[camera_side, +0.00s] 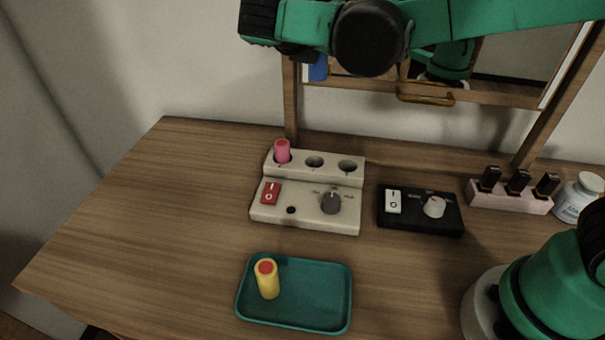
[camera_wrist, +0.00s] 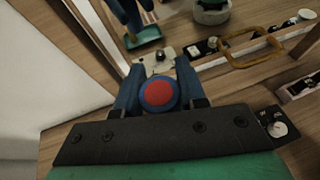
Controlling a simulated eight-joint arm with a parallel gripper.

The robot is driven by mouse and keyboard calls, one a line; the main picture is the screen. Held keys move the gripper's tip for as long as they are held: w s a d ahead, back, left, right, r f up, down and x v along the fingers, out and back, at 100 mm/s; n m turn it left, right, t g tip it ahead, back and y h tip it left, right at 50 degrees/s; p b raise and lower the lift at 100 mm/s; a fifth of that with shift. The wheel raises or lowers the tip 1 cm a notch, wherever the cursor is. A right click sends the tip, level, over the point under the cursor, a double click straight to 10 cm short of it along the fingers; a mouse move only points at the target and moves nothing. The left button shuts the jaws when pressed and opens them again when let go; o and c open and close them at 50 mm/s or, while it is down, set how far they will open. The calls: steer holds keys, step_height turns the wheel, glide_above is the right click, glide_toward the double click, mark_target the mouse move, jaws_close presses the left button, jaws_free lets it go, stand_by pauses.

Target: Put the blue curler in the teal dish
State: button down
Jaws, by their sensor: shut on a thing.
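The blue curler with a red end (camera_wrist: 158,93) is held upright-on to the lens between the two blue fingers of my gripper (camera_wrist: 159,88) in the wrist view. In the side view my gripper (camera_side: 317,68) is high above the back of the table, in front of the mirror; only a small blue part shows below the dark wrist, and I cannot tell finger from curler there. The teal dish (camera_side: 318,318) lies at the front of the table, well below and in front of my gripper. A yellow curler with a red top (camera_side: 268,280) stands in its left part.
A cream heater base (camera_side: 300,212) holds a pink curler (camera_side: 282,151) in its left hole; its other two holes are empty. A black control box (camera_side: 420,212), a pink rack with dark bottles (camera_side: 508,198) and a white jar (camera_side: 577,198) stand to the right. The table's left side is clear.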

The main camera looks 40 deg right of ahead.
step_height(320, 180, down, 19)
steer(key=shift+r, duration=0.1)
stand_by(0.3)
steer(key=shift+f, duration=0.2)
steer(key=c, duration=0.5)
jaws_free()
